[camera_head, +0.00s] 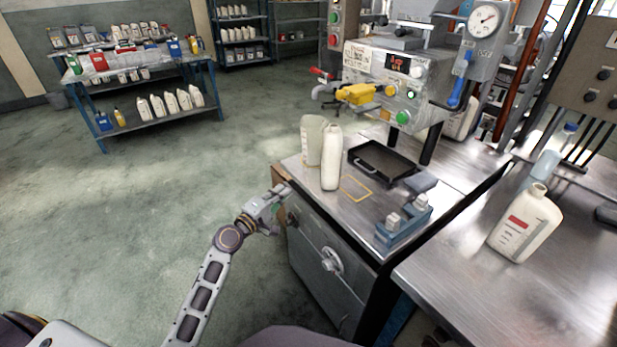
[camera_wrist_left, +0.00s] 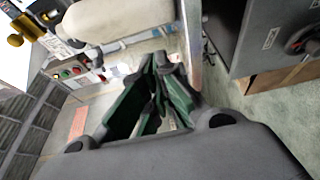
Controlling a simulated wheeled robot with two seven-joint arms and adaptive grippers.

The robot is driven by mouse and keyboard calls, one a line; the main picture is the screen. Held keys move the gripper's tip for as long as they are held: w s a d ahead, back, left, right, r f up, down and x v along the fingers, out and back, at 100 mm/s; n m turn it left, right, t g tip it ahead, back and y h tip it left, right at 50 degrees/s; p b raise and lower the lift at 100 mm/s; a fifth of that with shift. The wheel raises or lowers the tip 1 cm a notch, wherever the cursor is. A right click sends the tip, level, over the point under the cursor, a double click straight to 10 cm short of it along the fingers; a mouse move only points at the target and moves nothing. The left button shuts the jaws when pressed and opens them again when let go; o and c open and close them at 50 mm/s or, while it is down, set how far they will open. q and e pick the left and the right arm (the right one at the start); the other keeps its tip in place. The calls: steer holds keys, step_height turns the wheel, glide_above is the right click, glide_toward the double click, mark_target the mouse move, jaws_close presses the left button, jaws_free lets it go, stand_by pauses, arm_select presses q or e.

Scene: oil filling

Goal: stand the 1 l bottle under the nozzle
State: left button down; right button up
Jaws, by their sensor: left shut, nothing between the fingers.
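Two pale bottles stand upright close together on the left side of the filling bench: a translucent one (camera_head: 311,140) and a whiter one (camera_head: 331,160). A third white bottle with a red label (camera_head: 522,228) stands on the right bench. I cannot tell which is the 1 l bottle. The yellow valve with the nozzle (camera_head: 357,94) sticks out left from the filling machine, above a black tray (camera_head: 372,163). My left gripper (camera_head: 280,192) is shut and empty, beside the bench's left edge. In the left wrist view its fingers (camera_wrist_left: 162,68) are below a cream bottle (camera_wrist_left: 115,18). My right gripper is not in view.
A yellow outline (camera_head: 357,189) marks the bench top in front of the tray. A blue holder (camera_head: 403,224) with small grey-white items sits at the bench's front right. A blue shelf table (camera_head: 150,127) with many containers stands far left. The floor between is clear.

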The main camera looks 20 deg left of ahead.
arm_select(q)
steer(key=shift+w, duration=0.15)
steer(key=x, duration=0.3)
steer(key=d+x, duration=0.1)
steer(key=x, duration=0.7)
steer(key=shift+d+f, duration=0.1)
steer(key=shift+d, duration=0.4)
steer(key=shift+w+d, duration=0.3)
steer(key=shift+d, duration=0.3)
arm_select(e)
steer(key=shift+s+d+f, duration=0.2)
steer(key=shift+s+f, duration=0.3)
arm_select(q)
steer(key=shift+d, duration=0.15)
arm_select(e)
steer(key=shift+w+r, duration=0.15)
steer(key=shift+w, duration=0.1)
